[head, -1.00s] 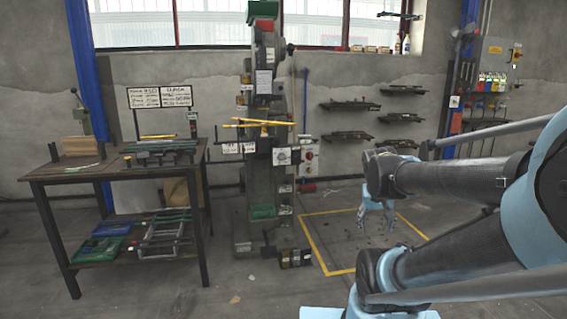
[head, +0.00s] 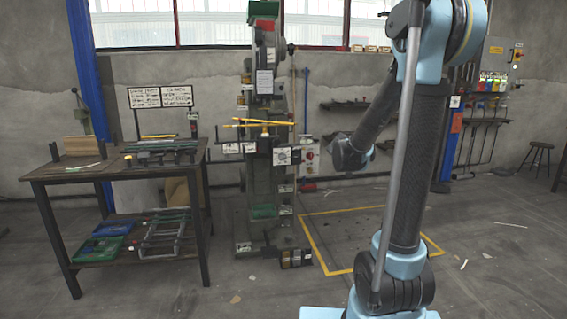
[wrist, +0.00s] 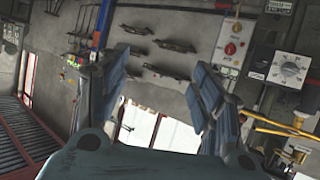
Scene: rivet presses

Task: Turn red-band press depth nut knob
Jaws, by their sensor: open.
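The press (head: 264,190) stands in the middle of the head view, tall and grey-green, with a red band (head: 265,25) near its top. A white dial plate with a dark round knob (head: 284,156) is on its front right side; it also shows in the wrist view (wrist: 289,69) at the right. I cannot tell for sure which part is the depth nut knob. A brass-coloured piece (head: 265,131) sits by the yellow bars. My gripper (wrist: 162,62) is open and empty in the wrist view, left of the dial and apart from it.
A work table (head: 60,177) with racks and signs stands left of the press. A switch box (head: 309,157) with a red knob is right of the press. Yellow bars (head: 252,123) stick out from the press. Wall shelves (head: 345,105) hang behind my arm.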

